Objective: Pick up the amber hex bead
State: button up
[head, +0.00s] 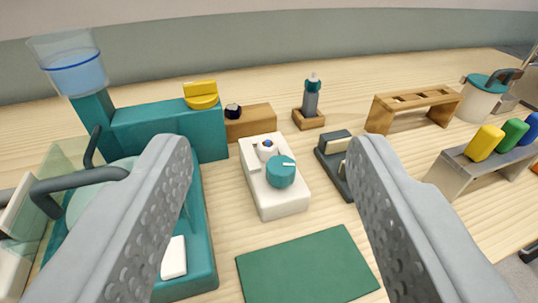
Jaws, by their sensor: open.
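My gripper (269,148) is open, with its two grey, dimpled fingers wide apart and nothing held between them. I cannot make out an amber hex bead for certain. A yellow block (484,143) stands on a grey rack at the right, beyond the right finger. A yellow rounded piece (201,94) sits on a teal housing at the upper left. A small dark round piece (233,111) rests on a wooden block behind the space between the fingers. The fingers hide parts of the table.
A white device with a teal knob (281,171) stands between the fingers, behind a green mat (308,268). A teal machine (170,132) with a water container (75,72) fills the left. A wooden rack (413,98), a bottle in a holder (311,97) and a teal-lidded pot (483,97) stand farther back.

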jog(key=w+n+g, duration=0.1)
jog(key=w+g, duration=0.6)
jog(key=w, duration=0.5)
jog(key=n+g, duration=0.2)
jog(key=g, duration=0.8)
send_over(269, 141)
notch_tip(269, 141, down, 14)
jog(key=shift+w+a+r, duration=0.1)
jog(key=shift+w+r, duration=0.05)
jog(key=shift+r, duration=0.1)
jog(key=shift+s+f, duration=0.2)
jog(key=shift+f, duration=1.1)
jog(key=shift+s+f, duration=0.15)
jog(key=shift+f, duration=1.15)
grip_shut()
